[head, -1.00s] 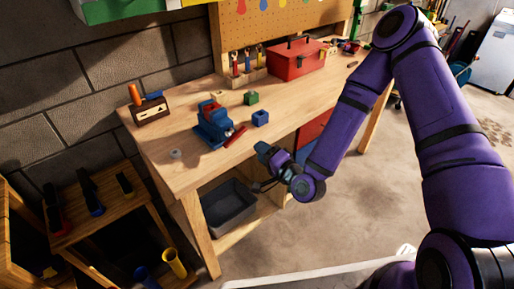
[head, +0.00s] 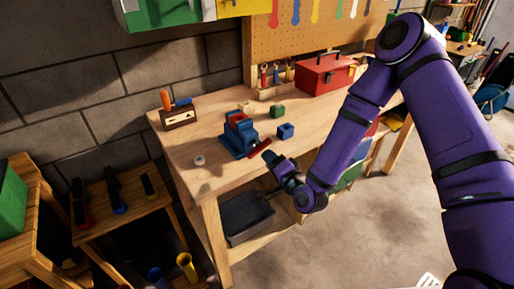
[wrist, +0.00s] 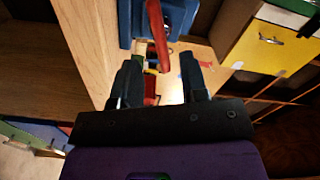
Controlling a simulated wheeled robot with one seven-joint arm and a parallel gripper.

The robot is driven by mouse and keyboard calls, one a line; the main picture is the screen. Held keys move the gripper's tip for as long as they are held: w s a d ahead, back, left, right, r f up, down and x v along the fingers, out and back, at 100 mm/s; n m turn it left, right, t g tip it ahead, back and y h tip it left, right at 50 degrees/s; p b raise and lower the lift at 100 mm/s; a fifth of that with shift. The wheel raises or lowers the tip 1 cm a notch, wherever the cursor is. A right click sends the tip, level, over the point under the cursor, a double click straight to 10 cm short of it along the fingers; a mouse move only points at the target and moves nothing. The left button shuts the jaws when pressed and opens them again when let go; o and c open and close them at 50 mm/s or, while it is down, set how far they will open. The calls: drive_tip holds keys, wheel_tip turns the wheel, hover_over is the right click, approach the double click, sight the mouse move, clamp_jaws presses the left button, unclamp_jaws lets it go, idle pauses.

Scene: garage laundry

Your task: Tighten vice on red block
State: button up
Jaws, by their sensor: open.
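The blue vice (head: 238,140) stands near the front edge of the wooden workbench. A red block (head: 236,118) shows at the top of the vice, by its jaws. The vice's red handle bar (head: 260,148) slants out at the front. My gripper (head: 270,157) is open and empty, close in front of the handle. In the wrist view, the red handle (wrist: 158,35) points down toward the gap between my two fingertips (wrist: 158,62), with the blue vice body (wrist: 178,12) behind it. I cannot tell whether the handle lies between the fingers or just beyond them.
The workbench (head: 185,155) also holds a blue cube (head: 286,131), a green block (head: 277,112), a pale ring (head: 199,160) and a red toolbox (head: 325,74). A dark bin (head: 246,218) sits on the shelf below. Wooden shelving (head: 125,218) stands at left.

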sight(261, 151)
drive_tip(key=x, duration=0.8)
clamp_jaws()
